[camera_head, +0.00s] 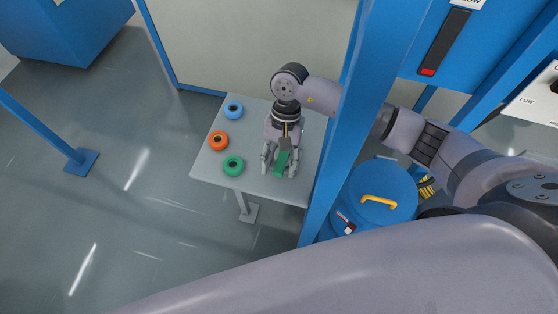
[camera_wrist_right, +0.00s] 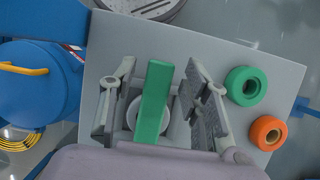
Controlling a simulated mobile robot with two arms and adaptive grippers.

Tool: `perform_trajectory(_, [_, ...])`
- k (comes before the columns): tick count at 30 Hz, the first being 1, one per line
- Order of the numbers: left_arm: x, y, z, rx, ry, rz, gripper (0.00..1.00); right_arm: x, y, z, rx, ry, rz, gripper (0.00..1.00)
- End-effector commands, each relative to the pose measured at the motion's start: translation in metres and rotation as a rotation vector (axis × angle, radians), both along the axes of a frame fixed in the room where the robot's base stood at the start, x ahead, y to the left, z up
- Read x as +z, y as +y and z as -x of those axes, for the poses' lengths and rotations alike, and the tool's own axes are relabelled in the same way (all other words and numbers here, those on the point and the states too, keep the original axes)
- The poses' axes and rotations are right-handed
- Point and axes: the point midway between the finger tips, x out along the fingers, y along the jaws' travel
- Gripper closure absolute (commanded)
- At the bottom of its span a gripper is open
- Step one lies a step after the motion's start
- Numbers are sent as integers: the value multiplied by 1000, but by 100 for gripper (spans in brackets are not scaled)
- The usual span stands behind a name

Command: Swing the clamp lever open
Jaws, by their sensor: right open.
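The clamp lever appears as a green bar (camera_head: 281,164) at the right part of the small grey table. In the right wrist view the green bar (camera_wrist_right: 153,105) lies lengthwise over a pale round base (camera_wrist_right: 133,116). My right gripper (camera_head: 279,168) is above the table, pointing down, with its fingers apart on either side of the bar. In the right wrist view my right gripper (camera_wrist_right: 160,98) shows gaps between the bar and both fingers. The bar's near end is hidden behind the gripper body. My left gripper is out of view.
Blue (camera_head: 233,110), orange (camera_head: 218,141) and green (camera_head: 233,165) rings lie along the left side of the grey table (camera_head: 258,186). A blue post (camera_head: 345,125) stands right of the table. Open floor lies left.

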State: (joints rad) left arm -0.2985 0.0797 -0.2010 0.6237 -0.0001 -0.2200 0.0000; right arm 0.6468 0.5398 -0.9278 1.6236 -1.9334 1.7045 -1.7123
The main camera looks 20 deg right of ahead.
Motion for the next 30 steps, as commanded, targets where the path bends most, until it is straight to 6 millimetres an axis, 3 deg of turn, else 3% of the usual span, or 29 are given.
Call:
perform_trajectory(9, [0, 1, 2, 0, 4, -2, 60, -3, 1, 0, 0, -1, 0, 57])
perform_trajectory(27, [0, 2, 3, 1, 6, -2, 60, -2, 0, 0, -1, -1, 0, 97])
perform_trajectory(30, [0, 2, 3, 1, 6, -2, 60, -2, 0, 0, -1, -1, 0, 100])
